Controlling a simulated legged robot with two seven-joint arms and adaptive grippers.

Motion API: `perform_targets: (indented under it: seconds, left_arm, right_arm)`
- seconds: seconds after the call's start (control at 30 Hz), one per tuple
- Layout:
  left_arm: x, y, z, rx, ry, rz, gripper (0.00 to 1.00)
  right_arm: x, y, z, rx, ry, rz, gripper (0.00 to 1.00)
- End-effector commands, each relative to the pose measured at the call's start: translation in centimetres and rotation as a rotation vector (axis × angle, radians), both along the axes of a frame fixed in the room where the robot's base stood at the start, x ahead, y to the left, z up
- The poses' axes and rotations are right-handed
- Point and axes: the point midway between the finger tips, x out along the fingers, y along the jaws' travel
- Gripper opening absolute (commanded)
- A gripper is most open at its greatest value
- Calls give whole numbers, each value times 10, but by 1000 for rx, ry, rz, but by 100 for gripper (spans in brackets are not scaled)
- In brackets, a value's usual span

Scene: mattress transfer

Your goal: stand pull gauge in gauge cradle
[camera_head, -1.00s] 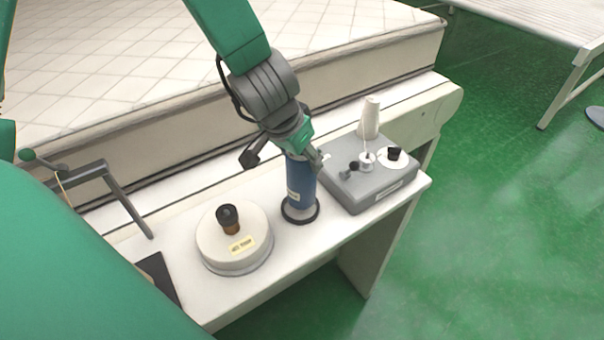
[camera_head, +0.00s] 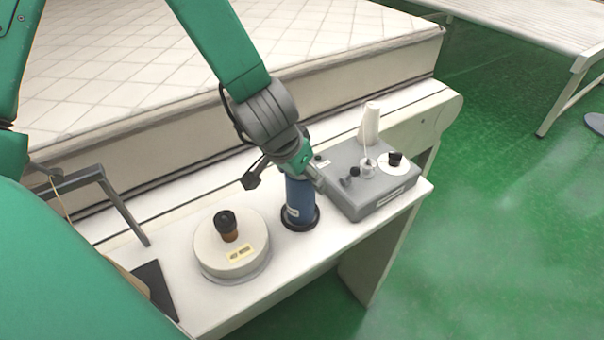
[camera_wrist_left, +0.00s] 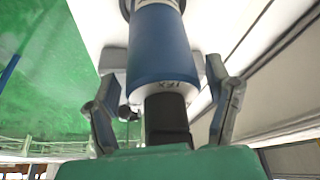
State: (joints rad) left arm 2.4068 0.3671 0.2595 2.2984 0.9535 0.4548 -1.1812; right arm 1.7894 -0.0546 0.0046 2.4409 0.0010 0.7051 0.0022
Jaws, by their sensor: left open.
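The pull gauge (camera_head: 299,196) is a blue cylinder with a pale label near its lower end. It stands about upright in the gauge cradle (camera_head: 312,221), a black ring on the white bench, which hides its foot. My left gripper (camera_head: 285,178) is at its top, fingers spread on either side. In the left wrist view, the blue gauge (camera_wrist_left: 163,45) with a dark end piece runs between the open fingers of the left gripper (camera_wrist_left: 160,85), with gaps visible on both sides. My right gripper is not in view.
A round cream drum (camera_head: 231,255) with a dark knob stands left of the gauge. A grey box (camera_head: 375,198) with knobs and a white bottle (camera_head: 370,122) are to the right. The bench (camera_head: 275,262) front is clear. A mattress (camera_head: 340,50) lies behind.

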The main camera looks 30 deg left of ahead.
Motion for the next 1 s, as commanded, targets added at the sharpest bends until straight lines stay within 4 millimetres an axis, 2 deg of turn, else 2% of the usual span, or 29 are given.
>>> perform_targets:
  seconds: [0.17, 0.5, 0.63, 0.8, 1.0]
  left_arm:
    - [-3, 0, 12, 1, -2, -2, 72]
    - [-29, 1, 79, 4, -3, -3, 72]
    - [-38, 2, 98, 4, -2, -2, 72]
    - [-44, 3, 111, 1, 0, -1, 72]
    - [-45, 3, 113, 0, 1, 1, 72]
  right_arm:
    - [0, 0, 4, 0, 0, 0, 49]
    - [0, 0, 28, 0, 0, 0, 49]
    - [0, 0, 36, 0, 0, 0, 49]
    - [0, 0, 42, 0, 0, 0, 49]
    - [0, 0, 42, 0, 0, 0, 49]
